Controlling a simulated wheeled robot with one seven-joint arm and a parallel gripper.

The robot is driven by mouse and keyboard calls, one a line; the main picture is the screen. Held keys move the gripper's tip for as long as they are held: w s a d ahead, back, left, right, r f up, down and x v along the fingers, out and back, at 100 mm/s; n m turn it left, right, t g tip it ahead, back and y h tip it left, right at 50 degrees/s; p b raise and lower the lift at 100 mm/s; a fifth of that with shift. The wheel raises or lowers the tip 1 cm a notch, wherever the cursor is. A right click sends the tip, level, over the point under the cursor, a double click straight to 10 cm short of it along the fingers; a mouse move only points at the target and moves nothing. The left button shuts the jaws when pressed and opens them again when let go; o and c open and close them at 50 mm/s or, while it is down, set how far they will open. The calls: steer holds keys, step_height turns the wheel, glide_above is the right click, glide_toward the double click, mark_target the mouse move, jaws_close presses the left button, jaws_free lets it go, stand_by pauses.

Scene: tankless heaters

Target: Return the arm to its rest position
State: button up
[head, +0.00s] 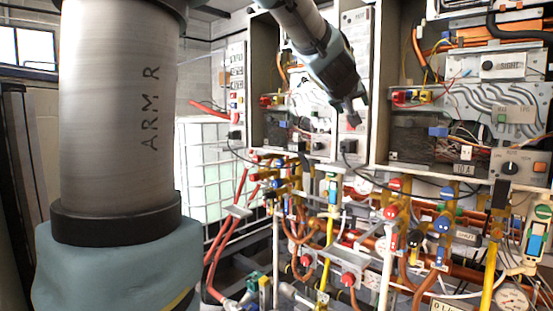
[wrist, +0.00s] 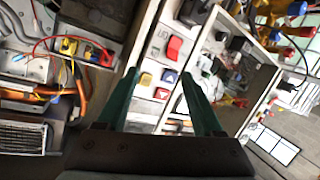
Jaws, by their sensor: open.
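My gripper (head: 352,112) hangs in front of the wall cabinets at the upper middle of the head view, pointing down and to the right. In the wrist view my gripper (wrist: 158,92) shows two green fingers spread apart with nothing between them. Behind the fingers is a pale panel with a red rocker switch (wrist: 174,48) and several smaller buttons. My large arm link marked "ARM R" fills the left of the head view. The head view shows the fingertips small and dark, and whether they touch the panel behind is unclear there.
Open heater cabinets (head: 380,85) with wiring stand at the middle and right. Below them are dense pipes, colored valves (head: 396,185) and a pressure gauge (head: 511,299). A white caged tank (head: 204,165) stands behind, left of the cabinets. A window (head: 28,47) is at the far left.

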steer(key=s+a+f+g+y, duration=0.2)
steer(key=s+a+f+g, duration=0.15)
steer(key=a+f, duration=0.45)
steer(key=s+a+f+g+y, duration=0.15)
steer(key=s+a+f, duration=0.3)
steer(key=f, duration=0.75)
steer(key=s+a+f+g+y, duration=0.1)
steer(key=s+a+f+g, duration=0.2)
steer(key=a+f, duration=0.5)
steer(key=s+a+f+g+y, duration=0.2)
steer(key=s+a+f, duration=0.3)
steer(key=s+f, duration=0.4)
steer(key=shift+s+a+g, duration=0.3)
steer(key=shift+s+g, duration=0.2)
steer(key=shift+g, duration=0.4)
